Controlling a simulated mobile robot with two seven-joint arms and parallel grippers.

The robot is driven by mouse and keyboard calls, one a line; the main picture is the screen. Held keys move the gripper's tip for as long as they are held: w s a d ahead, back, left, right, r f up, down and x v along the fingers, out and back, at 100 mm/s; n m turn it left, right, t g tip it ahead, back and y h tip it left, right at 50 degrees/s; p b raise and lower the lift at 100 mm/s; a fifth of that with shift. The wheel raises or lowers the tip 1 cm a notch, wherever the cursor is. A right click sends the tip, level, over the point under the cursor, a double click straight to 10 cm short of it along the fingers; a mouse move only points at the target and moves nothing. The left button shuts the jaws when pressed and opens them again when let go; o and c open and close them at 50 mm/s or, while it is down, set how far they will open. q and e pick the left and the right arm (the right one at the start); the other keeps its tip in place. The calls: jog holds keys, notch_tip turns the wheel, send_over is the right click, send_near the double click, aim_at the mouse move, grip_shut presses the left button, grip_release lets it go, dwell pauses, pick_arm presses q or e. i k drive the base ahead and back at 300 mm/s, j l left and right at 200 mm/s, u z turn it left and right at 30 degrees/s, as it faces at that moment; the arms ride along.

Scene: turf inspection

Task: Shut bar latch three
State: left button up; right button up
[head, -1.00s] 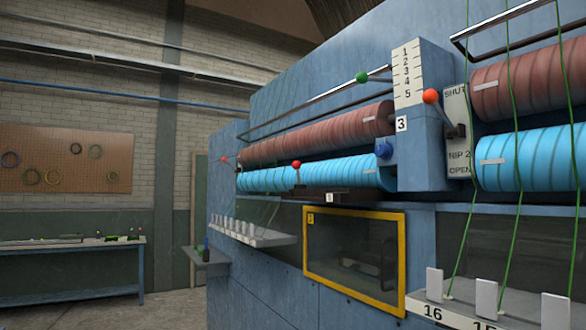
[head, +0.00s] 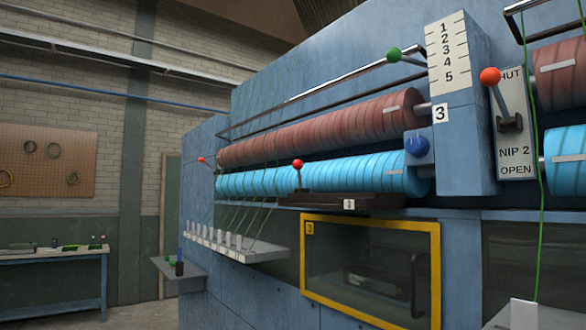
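A blue column (head: 464,140) carries a number 3 label (head: 440,114) and a white scale plate (head: 447,53) numbered 1 to 5. A lever with a green ball knob (head: 394,54) sits left of the scale, at the end of a long metal bar (head: 310,93) above the brown roller (head: 310,134). I cannot tell from here which part is bar latch three or whether it is shut. Neither of my grippers is in view.
A blue roller (head: 330,174), a yellow-framed window (head: 371,230) and a shelf of white pegs (head: 255,249) project below. A bench (head: 60,251) stands far left; some floor shows beside it.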

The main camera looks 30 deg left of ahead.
aim_at(298, 164)
jog(key=i+j, duration=0.25)
jog(key=j, duration=0.15)
jog(key=i+j, duration=0.25)
jog(key=j, duration=0.15)
jog(key=i+j, duration=0.3)
jog(key=j, duration=0.1)
